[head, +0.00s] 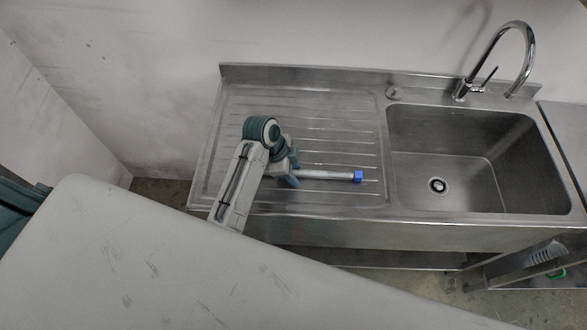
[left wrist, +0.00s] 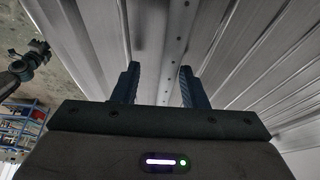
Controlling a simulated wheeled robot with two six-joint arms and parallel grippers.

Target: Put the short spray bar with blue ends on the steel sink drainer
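The short spray bar (head: 328,174) is a grey tube with a blue end cap at its right. It lies along the ridges over the right half of the steel sink drainer (head: 225,150). My left gripper (head: 290,173) is at the bar's left part and hides its other end. I cannot tell for sure whether the bar touches the drainer.
The sink basin (head: 450,135) with its tap (head: 522,60) is right of the drainer. A raised steel edge and a wall run behind. A large pale surface fills the lower left foreground. Blue shelving (left wrist: 22,112) shows far off in the wrist view.

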